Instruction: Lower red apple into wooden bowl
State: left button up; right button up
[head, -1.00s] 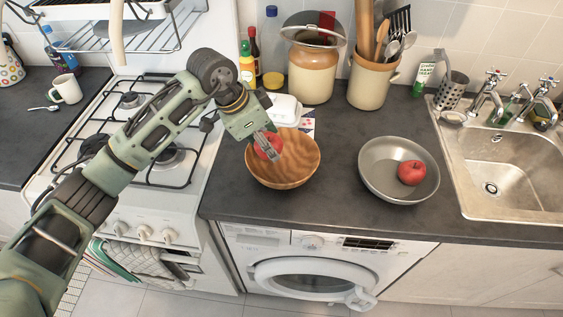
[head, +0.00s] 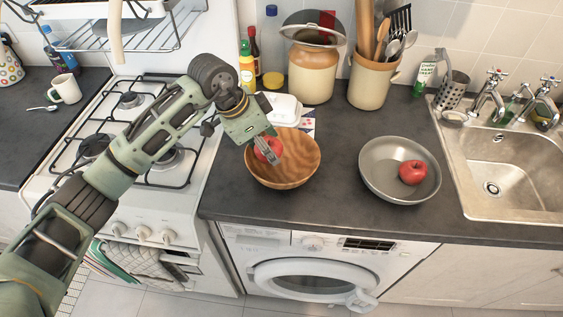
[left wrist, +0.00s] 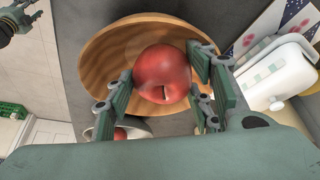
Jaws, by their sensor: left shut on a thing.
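A red apple (head: 267,150) is held between the fingers of my left gripper (head: 268,153), over the left part of the wooden bowl (head: 292,172). In the left wrist view the apple (left wrist: 162,75) sits between both fingers, with the bowl (left wrist: 97,58) behind it. I cannot tell whether the apple touches the bowl. The bowl stands upright on the dark counter. A second red apple (head: 413,172) lies in a grey metal pan (head: 385,185) to the right. My right gripper is not in the head view; part of an arm shows at the left wrist view's top left corner.
A white container (head: 283,108) stands just behind the bowl. A ceramic jar (head: 312,75) and a utensil crock (head: 370,82) stand further back. The stove (head: 150,140) is left, the sink (head: 500,170) right. Bare counter lies between bowl and pan.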

pick_arm(q)
jog(key=o, duration=1.3)
jog(key=shift+o, duration=0.2)
